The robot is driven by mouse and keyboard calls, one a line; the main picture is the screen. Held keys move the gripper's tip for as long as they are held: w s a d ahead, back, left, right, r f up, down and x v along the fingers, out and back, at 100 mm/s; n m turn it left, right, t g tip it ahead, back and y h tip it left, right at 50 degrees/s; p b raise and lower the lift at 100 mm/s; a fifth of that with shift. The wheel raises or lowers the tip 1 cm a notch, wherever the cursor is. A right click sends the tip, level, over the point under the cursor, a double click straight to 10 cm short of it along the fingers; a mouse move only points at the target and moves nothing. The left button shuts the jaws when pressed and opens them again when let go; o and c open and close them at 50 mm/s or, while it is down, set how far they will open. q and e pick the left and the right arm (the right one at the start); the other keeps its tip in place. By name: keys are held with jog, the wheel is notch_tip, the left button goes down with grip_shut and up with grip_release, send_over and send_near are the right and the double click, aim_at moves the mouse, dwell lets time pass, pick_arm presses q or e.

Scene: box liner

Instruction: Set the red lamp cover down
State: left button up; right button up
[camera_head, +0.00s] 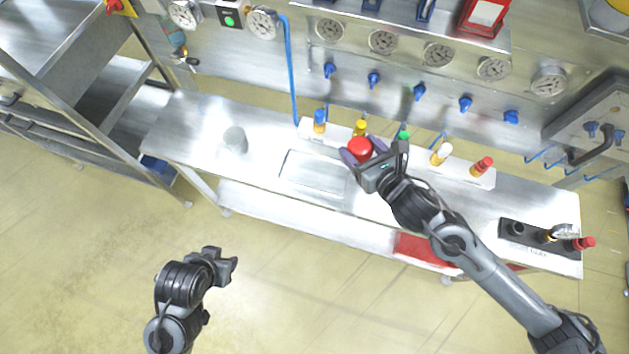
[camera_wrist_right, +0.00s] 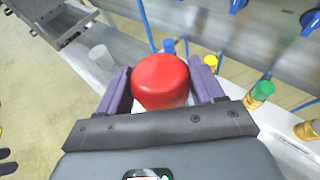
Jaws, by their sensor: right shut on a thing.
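The red lamp cover (camera_head: 360,148) is a round red cap. It also shows in the right wrist view (camera_wrist_right: 160,80), between two purple fingers. My right gripper (camera_head: 357,151) is shut on it and holds it over the steel bench (camera_head: 262,140), near the yellow-capped fitting. I cannot tell the exact gap between the cover and the bench. My left gripper (camera_head: 228,262) is over the floor in front of the bench, with no object visible in it. Its fingertips are too unclear to tell open from shut.
A white strip with several capped fittings, among them blue (camera_head: 319,121), green (camera_head: 403,135) and red (camera_head: 482,166), runs along the bench. A pale cup-like piece (camera_head: 234,139) stands at left. A dark holder (camera_head: 540,238) stands at right. Gauges and blue valves line the wall behind.

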notch_tip(320, 180, down, 11)
jog(key=s+a+n+g+y+b, duration=0.1)
jog(key=y+b, duration=0.1)
jog(key=b, duration=1)
send_over(316, 173)
jog(key=shift+n, duration=0.3)
notch_tip(316, 173, down, 7)
jog(key=shift+s+a+r, duration=0.1)
jog(key=shift+r, duration=0.05)
jog(key=shift+f+b, duration=0.4)
jog(key=shift+f, duration=1.7)
jog(key=shift+f+h, duration=0.1)
jog(key=shift+h, duration=0.2)
jog(key=o, duration=0.6)
jog(key=shift+f, duration=0.1)
jog(key=o, duration=0.4)
